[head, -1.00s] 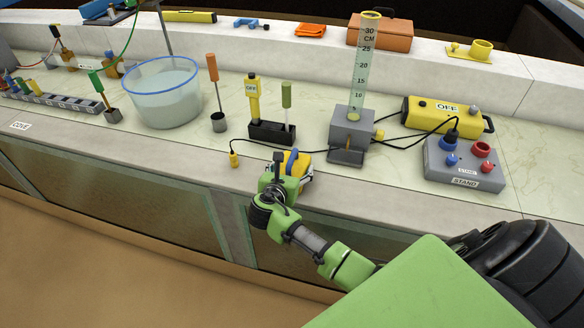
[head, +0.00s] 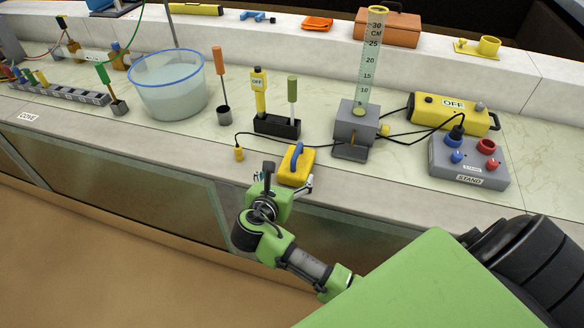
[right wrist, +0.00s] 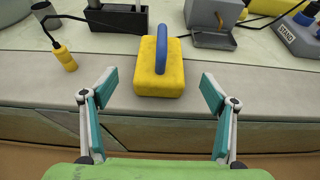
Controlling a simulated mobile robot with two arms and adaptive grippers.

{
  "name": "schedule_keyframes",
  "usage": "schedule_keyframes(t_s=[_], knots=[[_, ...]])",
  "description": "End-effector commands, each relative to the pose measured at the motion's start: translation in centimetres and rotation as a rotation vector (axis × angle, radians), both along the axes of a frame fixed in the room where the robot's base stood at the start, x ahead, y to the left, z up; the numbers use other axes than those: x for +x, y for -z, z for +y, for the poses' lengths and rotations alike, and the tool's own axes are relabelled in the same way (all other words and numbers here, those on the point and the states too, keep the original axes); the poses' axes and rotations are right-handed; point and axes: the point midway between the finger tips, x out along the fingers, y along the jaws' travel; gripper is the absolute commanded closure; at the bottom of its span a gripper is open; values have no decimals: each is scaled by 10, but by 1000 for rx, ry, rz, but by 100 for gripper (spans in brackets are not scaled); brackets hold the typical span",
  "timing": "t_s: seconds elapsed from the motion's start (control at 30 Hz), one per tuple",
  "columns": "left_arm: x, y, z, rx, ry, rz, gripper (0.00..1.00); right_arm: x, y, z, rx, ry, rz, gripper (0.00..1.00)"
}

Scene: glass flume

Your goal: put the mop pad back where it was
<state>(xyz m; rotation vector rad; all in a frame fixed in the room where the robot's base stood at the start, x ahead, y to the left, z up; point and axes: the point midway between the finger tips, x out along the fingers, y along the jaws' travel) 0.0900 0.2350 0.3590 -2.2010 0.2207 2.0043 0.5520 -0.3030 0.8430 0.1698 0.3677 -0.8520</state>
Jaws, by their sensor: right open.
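The mop pad is a yellow block with a blue handle (head: 297,166). It rests on the pale counter near its front edge. It also shows in the right wrist view, in the upper middle (right wrist: 160,78), handle upward. My right gripper (head: 283,184) is in front of the pad at the counter's edge. In the right wrist view my right gripper (right wrist: 159,90) is open and empty, its fingers apart on either side, short of the pad. Its near finger parts hide little of the pad. My left gripper is not in view.
Behind the pad stand a black holder (head: 277,126) with yellow and green-handled tools and a grey gauge base (head: 354,125). A small yellow plug (head: 239,154) on a black cable lies to the left. A grey stand box (head: 468,162) is at right. The counter's front strip is mostly clear.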

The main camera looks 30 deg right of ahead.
Motion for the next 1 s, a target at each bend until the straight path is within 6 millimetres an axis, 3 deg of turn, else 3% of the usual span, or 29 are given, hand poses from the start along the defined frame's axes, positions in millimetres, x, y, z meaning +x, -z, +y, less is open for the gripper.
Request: schedule_keyframes(t_s=[0.4, 0.47, 0.53, 0.67, 0.77, 0.87, 0.9, 0.97, 1.0], knots=[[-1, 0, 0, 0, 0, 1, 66, -11, -6, 12, 1, 1, 0, 21], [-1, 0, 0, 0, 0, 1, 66, -11, 1, 13, 13, 0, 3, 21], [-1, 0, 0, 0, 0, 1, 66, -12, 23, 14, 57, -2, 6, 21], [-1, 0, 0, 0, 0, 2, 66, -24, 100, 22, 232, 17, 14, 21], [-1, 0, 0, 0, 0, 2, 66, -52, 182, 32, 444, 85, 21, 21], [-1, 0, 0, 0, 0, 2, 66, -103, 269, 42, 692, 233, 18, 21], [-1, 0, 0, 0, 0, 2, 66, -129, 301, 46, 792, 317, 11, 21], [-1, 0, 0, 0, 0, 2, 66, -172, 345, 53, 935, 463, -6, 21], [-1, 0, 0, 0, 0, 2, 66, -203, 372, 57, 1026, 578, -25, 21]])
